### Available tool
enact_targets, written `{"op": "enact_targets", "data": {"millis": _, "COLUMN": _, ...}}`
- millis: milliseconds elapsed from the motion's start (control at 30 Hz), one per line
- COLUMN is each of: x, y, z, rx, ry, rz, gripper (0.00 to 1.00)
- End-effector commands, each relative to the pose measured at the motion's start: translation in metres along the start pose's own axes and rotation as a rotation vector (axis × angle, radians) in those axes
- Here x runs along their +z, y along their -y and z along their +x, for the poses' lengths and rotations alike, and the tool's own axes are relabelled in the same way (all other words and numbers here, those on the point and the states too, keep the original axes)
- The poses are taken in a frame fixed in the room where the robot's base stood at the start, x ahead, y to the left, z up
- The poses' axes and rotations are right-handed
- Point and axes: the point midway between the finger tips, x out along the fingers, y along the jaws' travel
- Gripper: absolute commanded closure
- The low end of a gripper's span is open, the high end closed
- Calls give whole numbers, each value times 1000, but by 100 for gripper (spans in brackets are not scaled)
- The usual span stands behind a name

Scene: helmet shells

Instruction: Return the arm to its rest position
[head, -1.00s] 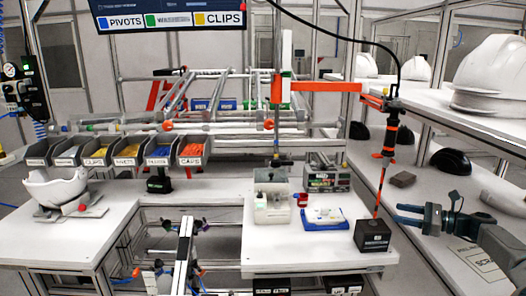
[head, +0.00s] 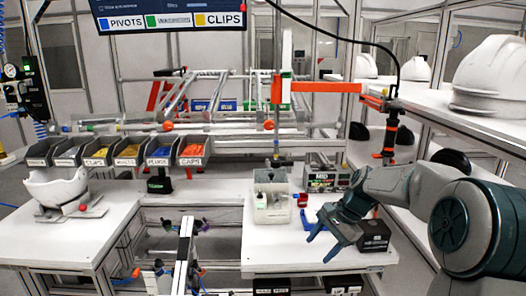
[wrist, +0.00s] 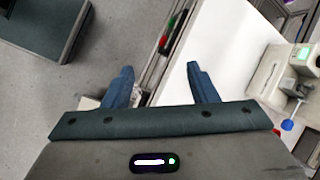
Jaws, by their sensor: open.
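My gripper (head: 318,232) is in the head view, held above the right part of the front table. Its two blue fingers are spread and nothing is between them. In the wrist view the fingers (wrist: 160,85) stand apart over the table's edge, with floor on one side and white tabletop on the other.
A pale fixture block (head: 272,200) stands left of my gripper. A grey device (head: 325,178) is behind it. A white helmet shell (head: 55,187) sits on the left table. The tabletop (head: 270,258) before my gripper is clear.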

Motion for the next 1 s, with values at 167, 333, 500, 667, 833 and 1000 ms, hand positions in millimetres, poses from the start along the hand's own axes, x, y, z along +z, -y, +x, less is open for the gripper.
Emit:
{"op": "enact_targets", "data": {"millis": 167, "x": 48, "y": -32, "z": -5, "rx": 119, "ry": -128, "rz": -214, "gripper": 47}}
{"op": "enact_targets", "data": {"millis": 333, "x": 84, "y": -70, "z": -13, "rx": 207, "ry": -226, "rz": -406, "gripper": 47}}
{"op": "enact_targets", "data": {"millis": 500, "x": 116, "y": -112, "z": -22, "rx": 274, "ry": -304, "rz": -595, "gripper": 47}}
{"op": "enact_targets", "data": {"millis": 667, "x": 141, "y": -155, "z": -26, "rx": 315, "ry": -356, "rz": -768, "gripper": 47}}
{"op": "enact_targets", "data": {"millis": 833, "x": 156, "y": -190, "z": -24, "rx": 336, "ry": -387, "rz": -912, "gripper": 47}}
{"op": "enact_targets", "data": {"millis": 1000, "x": 163, "y": -205, "z": -20, "rx": 341, "ry": -398, "rz": -980, "gripper": 47}}
